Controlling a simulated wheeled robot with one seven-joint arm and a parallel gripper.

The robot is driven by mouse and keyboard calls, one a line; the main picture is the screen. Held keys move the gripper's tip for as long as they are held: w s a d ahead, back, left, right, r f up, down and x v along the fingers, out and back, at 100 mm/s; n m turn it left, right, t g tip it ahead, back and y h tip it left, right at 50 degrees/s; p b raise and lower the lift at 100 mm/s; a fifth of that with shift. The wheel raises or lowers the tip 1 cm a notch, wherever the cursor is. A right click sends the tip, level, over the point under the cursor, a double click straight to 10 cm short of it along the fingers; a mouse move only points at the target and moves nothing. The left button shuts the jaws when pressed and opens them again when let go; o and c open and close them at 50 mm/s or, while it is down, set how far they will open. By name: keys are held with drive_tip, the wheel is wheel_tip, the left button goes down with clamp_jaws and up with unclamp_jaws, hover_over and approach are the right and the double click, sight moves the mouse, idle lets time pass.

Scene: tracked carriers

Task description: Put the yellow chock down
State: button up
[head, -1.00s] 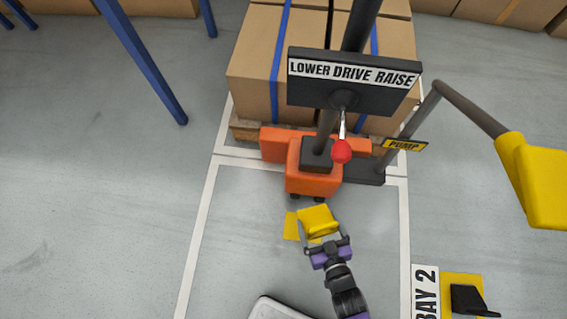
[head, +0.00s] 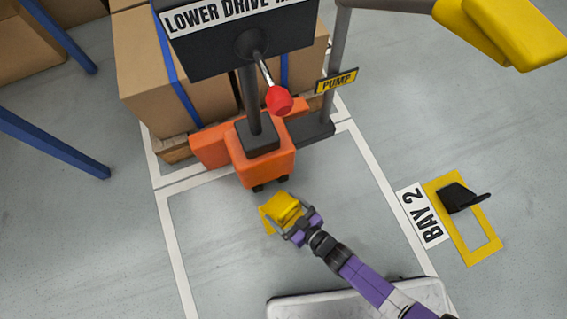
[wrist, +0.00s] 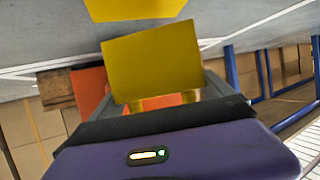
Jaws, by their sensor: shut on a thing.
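The yellow chock (head: 285,206) is between the fingers of my gripper (head: 290,218), just in front of the orange base (head: 262,162) of the carrier. My gripper is shut on it. In the wrist view the chock (wrist: 152,66) fills the middle, and its yellow face hides most of the fingers. A flat yellow patch (head: 266,218) shows on the floor beside and partly under the chock. It also shows in the wrist view (wrist: 150,8), with a strip of grey floor between it and the chock. I cannot tell whether the chock touches the floor.
The carrier has a LOWER DRIVE RAISE panel (head: 238,42), a red-knobbed lever (head: 278,99) and a PUMP sign (head: 336,81). Strapped boxes (head: 140,65) stand behind. At right are a BAY 2 sign (head: 419,215) and a yellow floor frame (head: 484,252) with a black wedge-like thing (head: 461,197).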

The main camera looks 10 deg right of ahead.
drive_tip(key=shift+f+b, duration=1.8)
drive_tip(key=shift+f, duration=1.15)
drive_tip(key=shift+w+f, duration=0.1)
drive_tip(key=shift+f, duration=0.05)
drive_tip(key=o, duration=1.7)
